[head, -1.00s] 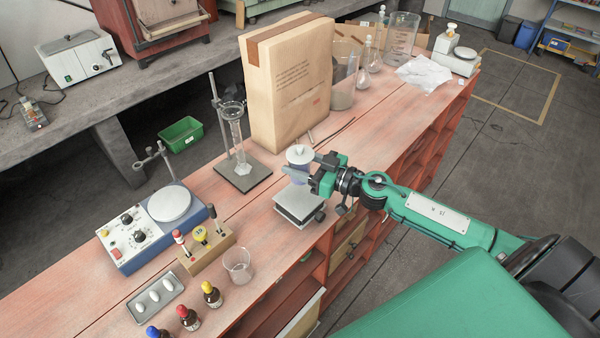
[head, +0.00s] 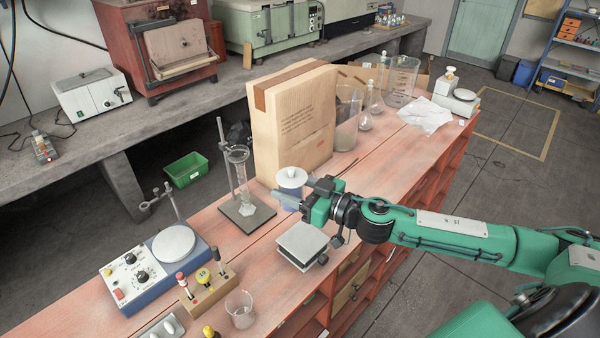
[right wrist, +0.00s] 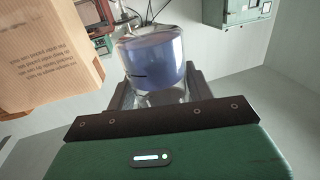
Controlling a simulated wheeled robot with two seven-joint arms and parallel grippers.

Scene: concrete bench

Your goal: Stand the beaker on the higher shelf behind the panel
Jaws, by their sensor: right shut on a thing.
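A large pale wooden panel-like block (head: 290,125) with printed text stands behind the beaker. It hides what lies directly behind it, and I cannot make out the higher shelf. My left gripper is not in view.
A stand with a glass cylinder (head: 240,178) is left of the beaker. A blue hotplate unit (head: 158,268), a bottle rack (head: 207,290) and an empty beaker (head: 240,308) are nearer. A large glass vessel (head: 347,120) and flasks stand right of the block.

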